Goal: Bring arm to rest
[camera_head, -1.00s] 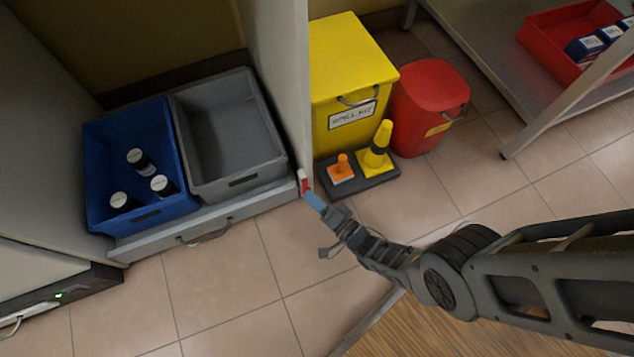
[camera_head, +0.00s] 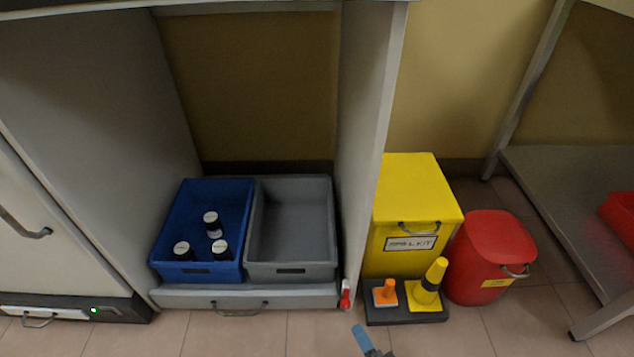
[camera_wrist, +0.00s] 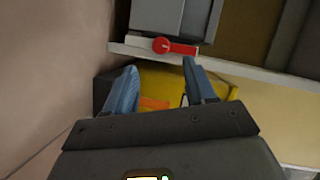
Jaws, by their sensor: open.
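My gripper (camera_wrist: 158,92) is open and empty in the wrist view, with its two blue fingers apart. In the head view only one blue fingertip (camera_head: 363,338) and a bit of dark gripper body show at the bottom edge; the rest of my arm is out of frame. The gripper is over the floor in front of the drawer unit (camera_head: 180,297), and nothing is held. A red-handled switch or valve (camera_head: 345,296) sits at the drawer's right end, and its red handle (camera_wrist: 180,48) shows just beyond the fingers in the wrist view.
A blue crate (camera_head: 166,225) with three dark bottles and an empty grey crate (camera_head: 254,240) stand on the drawer unit. At right are a yellow spill kit box (camera_head: 420,195), a red bin (camera_head: 490,245) and cones on a black base (camera_head: 405,315). The floor in front is clear.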

